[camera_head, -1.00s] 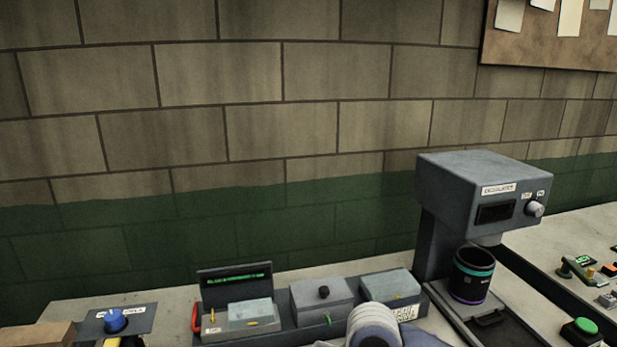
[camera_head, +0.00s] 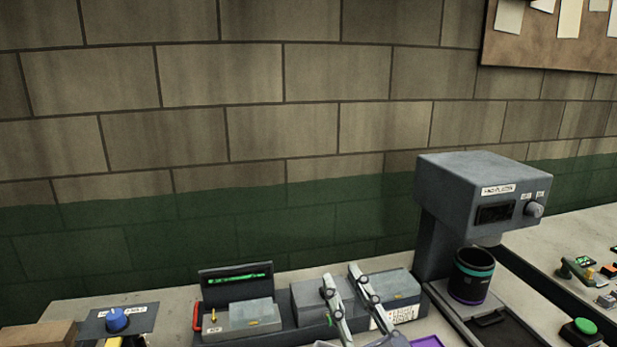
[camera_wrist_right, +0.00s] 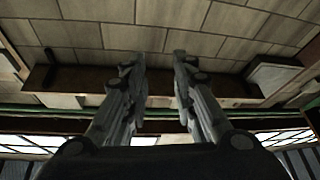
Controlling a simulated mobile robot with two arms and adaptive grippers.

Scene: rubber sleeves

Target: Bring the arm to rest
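My right gripper (camera_head: 343,279) stands upright at the bottom middle of the head view, in front of the grey boxes on the bench. Its two fingers are spread apart with nothing between them. In the right wrist view the fingers (camera_wrist_right: 158,68) also show open and empty, with a block wall and a dark shelf behind them. My left gripper does not show in either view.
A grey machine (camera_head: 480,200) with a dark cup (camera_head: 470,278) under its head stands to the right. A tray with a small screen (camera_head: 236,279) and boxes lies left of it. A blue knob (camera_head: 116,319) and a green button (camera_head: 582,331) sit near the front.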

